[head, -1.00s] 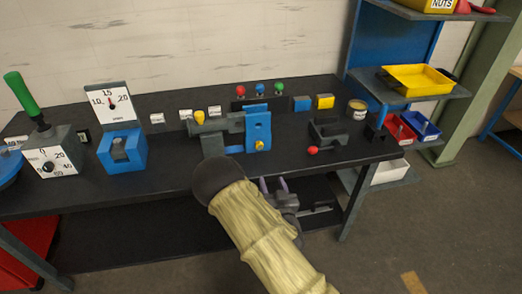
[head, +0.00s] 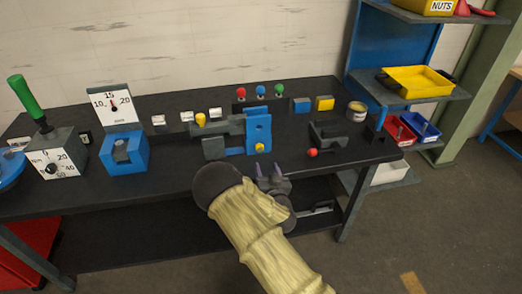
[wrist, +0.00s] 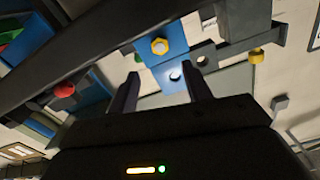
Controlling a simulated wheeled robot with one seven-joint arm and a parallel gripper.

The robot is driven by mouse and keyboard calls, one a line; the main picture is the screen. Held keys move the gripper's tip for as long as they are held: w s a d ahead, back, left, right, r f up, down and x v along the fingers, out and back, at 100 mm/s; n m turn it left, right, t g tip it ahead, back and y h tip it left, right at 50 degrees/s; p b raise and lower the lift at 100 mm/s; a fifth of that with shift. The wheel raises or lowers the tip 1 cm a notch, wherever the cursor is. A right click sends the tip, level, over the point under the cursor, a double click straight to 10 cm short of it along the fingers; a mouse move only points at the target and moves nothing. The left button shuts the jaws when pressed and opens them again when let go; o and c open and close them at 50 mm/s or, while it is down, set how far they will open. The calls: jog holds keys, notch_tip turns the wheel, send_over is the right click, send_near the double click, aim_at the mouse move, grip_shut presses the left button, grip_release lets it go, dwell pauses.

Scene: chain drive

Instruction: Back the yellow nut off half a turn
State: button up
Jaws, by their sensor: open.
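The yellow nut (head: 259,148) sits low on the front of an upright blue plate (head: 257,125) on the bench. In the wrist view the nut (wrist: 159,46) shows as a hexagon with a lighter centre, on the blue face beyond the fingertips. My gripper (head: 267,169) is open and empty, in front of the bench edge and below the nut, with fingers pointing up toward it. In the wrist view the gripper's fingers (wrist: 163,74) stand apart, and the nut appears above the gap between them, clear of both.
A yellow knob (head: 201,119) is on the grey fixture left of the plate. A grey bracket (head: 327,135) and a red ball knob (head: 311,153) stand to the right. A blue gauge block (head: 124,150) is at left. The bench front between these is mostly clear.

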aim_at(260, 148)
jog(key=p+x, duration=0.1)
jog(key=x, duration=0.8)
jog(key=shift+w+a, duration=0.1)
jog(key=shift+w, duration=0.25)
jog(key=shift+a+f, duration=0.1)
jog(key=c, duration=1)
jog(key=shift+n, duration=0.3)
jog(key=shift+f+n+b, duration=0.1)
jog(key=shift+n+b, duration=1.2)
jog(key=shift+n, duration=0.1)
jog(key=shift+n+b, duration=0.9)
jog(key=shift+n, duration=0.5)
jog(key=shift+r, duration=0.2)
jog(key=o, duration=1)
